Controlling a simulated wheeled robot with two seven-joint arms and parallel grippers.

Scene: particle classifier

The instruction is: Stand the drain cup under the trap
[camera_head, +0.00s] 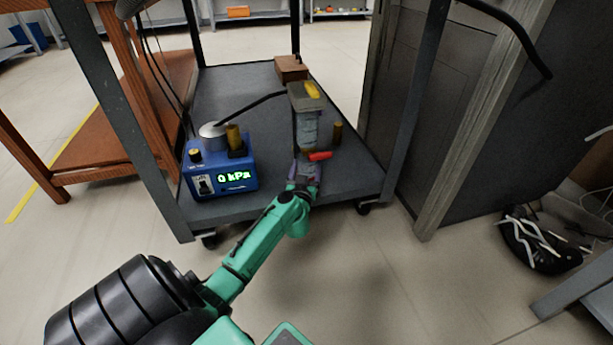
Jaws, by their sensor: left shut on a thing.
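The trap (306,130) stands upright on the lower shelf of a grey cart, with a grey top, a yellow mark, a clear body and a red lever (320,156) low on its right. My left gripper (306,170) reaches in from the front, at the foot of the trap. It is shut on a small purplish-grey thing that looks like the drain cup (311,172). The gripper hides most of the cup, so I cannot tell whether it touches the shelf. My right gripper is not in view.
A blue pressure box (219,172) reading 0 kPa stands left of the trap, with a dark hose running to the trap's top. Cart posts (128,120) flank the opening. The shelf's back left is clear.

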